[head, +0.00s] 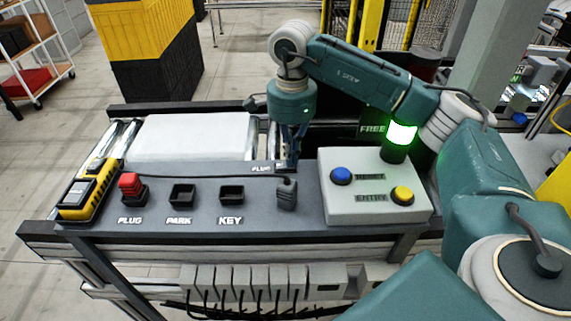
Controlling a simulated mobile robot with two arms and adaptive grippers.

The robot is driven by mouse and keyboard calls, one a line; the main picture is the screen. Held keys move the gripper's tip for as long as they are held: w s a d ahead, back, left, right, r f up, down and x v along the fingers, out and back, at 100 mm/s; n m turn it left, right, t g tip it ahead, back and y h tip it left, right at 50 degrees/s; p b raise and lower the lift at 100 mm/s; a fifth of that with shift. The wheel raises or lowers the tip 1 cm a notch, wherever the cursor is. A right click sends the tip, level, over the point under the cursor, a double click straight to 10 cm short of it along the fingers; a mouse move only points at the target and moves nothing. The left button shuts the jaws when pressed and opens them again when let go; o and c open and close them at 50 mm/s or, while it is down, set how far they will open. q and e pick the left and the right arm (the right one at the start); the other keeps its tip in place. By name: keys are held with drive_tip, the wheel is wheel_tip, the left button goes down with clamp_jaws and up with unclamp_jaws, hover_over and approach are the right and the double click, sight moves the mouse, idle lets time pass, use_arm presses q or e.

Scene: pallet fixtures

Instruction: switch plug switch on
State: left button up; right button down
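A dark grey console (100,221) stands in front of me. A small PLUG label (261,168) is on its back strip, right by my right gripper; the switch itself is hidden or too small to make out. My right gripper (290,166) points down at the strip just right of this label. Its fingers taper together into one narrow tip with nothing seen between them, so it looks shut. I cannot tell whether the tip touches the strip. A dark plug-like block (287,194) with a cable stands just in front of the tip. My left gripper is not in view.
A red-topped block (130,186) sits at the front PLUG place, beside empty PARK (182,195) and KEY (231,193) sockets. A yellow handheld device (88,190) is at left. A grey button box (376,210) with blue and yellow buttons and a lit green lamp (401,134) stands at right.

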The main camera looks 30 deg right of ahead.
drive_tip(key=shift+f, duration=0.3)
drive_tip(key=shift+s+r, duration=0.1)
drive_tip(key=shift+r+p, duration=0.45)
drive_tip(key=shift+r, duration=0.25)
drive_tip(key=shift+r+p, duration=1.85)
drive_tip(key=shift+r, duration=1)
drive_tip(key=shift+f, duration=0.1)
